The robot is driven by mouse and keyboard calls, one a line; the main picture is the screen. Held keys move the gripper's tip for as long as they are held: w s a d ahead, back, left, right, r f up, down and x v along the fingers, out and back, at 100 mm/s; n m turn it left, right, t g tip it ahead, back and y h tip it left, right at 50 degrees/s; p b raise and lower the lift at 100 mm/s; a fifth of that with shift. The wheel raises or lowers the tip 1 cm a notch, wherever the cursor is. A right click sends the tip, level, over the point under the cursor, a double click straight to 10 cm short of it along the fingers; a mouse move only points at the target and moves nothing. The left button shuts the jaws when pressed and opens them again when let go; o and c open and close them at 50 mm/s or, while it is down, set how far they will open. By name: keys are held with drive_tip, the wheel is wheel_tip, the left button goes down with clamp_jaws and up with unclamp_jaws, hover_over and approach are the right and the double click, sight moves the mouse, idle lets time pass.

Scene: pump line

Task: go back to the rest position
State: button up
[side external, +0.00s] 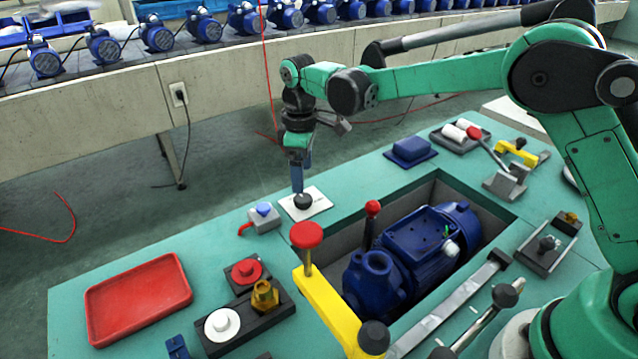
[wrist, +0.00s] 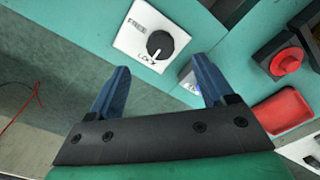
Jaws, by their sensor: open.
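My gripper (side external: 298,178) is at the far edge of the teal bench, just above a white plate (side external: 318,209) with a black knob (side external: 303,201). In the wrist view my gripper (wrist: 163,88) has its two blue fingers spread apart with nothing between them. The white plate (wrist: 128,36) and its black knob (wrist: 160,45) lie ahead of the fingers. The plate reads FREE at one end and what looks like LOCK at the other, and the knob's white mark points toward the LOCK end. In the side view the finger tips seem close to the knob; I cannot tell whether they touch.
A blue pump (side external: 415,250) sits in the bench recess, beside a yellow bar (side external: 325,305) with a red knob (side external: 307,236). A red tray (side external: 138,297) lies at left. A small grey block (side external: 263,218) with a blue top stands left of the plate. Free room is above the bench.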

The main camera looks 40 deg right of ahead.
drive_tip(key=s+d+r+m+t, duration=0.2)
drive_tip(key=s+d+r+m, duration=0.15)
drive_tip(key=r, duration=0.25)
drive_tip(key=s+d+m+t, duration=0.4)
drive_tip(key=s+m+t, duration=0.1)
drive_tip(key=s, duration=0.8)
drive_tip(key=shift+s+r+m, duration=0.3)
drive_tip(key=shift+r+m, duration=0.05)
drive_tip(key=shift+r, duration=0.1)
